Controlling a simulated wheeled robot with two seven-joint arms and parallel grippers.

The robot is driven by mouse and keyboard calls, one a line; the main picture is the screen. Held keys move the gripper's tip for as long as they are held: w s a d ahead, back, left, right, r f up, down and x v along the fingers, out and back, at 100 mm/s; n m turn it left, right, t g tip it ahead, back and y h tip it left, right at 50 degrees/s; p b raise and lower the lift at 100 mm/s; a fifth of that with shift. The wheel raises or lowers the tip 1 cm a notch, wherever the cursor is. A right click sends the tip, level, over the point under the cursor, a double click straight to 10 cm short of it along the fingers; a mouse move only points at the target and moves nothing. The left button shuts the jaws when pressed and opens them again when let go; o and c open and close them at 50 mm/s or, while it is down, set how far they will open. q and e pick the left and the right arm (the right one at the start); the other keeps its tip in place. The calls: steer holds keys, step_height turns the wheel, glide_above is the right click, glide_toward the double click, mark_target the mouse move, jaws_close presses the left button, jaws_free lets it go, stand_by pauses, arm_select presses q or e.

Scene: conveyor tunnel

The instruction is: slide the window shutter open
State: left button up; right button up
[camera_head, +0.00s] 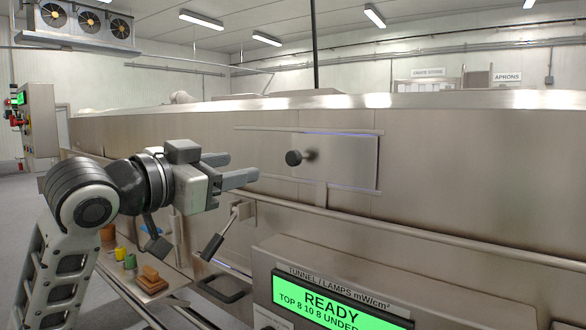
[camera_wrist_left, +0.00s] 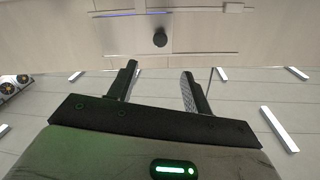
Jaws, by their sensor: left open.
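The window shutter (camera_head: 345,160) is a flat steel plate on the tunnel's side wall, between an upper and a lower rail. A dark round knob (camera_head: 294,157) on a short stem sticks out near its left end. Thin violet light shows along the plate's top and right edges. My left gripper (camera_head: 244,167) is open and empty, left of the knob and apart from it, fingers pointing towards the wall. In the left wrist view the knob (camera_wrist_left: 160,39) lies beyond the gap between the open fingers (camera_wrist_left: 159,72). My right gripper is not in view.
A long rail (camera_head: 430,238) runs along the wall below the shutter. A control box with a green READY display (camera_head: 335,305) stands below. A lever with a black grip (camera_head: 212,246) sticks out under my left gripper. A side shelf holds small coloured pieces (camera_head: 152,275).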

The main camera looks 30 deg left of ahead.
mark_target(291, 158)
arm_select(q)
steer(key=w+p, duration=0.1)
steer(key=w, duration=0.4)
steer(key=w+p, duration=0.2)
steer(key=w, duration=0.3)
steer(key=w+d+p, duration=0.1)
steer(key=w+p, duration=0.1)
steer(key=w, duration=0.3)
steer(key=shift+w+d, duration=0.1)
steer(key=shift+w, duration=0.25)
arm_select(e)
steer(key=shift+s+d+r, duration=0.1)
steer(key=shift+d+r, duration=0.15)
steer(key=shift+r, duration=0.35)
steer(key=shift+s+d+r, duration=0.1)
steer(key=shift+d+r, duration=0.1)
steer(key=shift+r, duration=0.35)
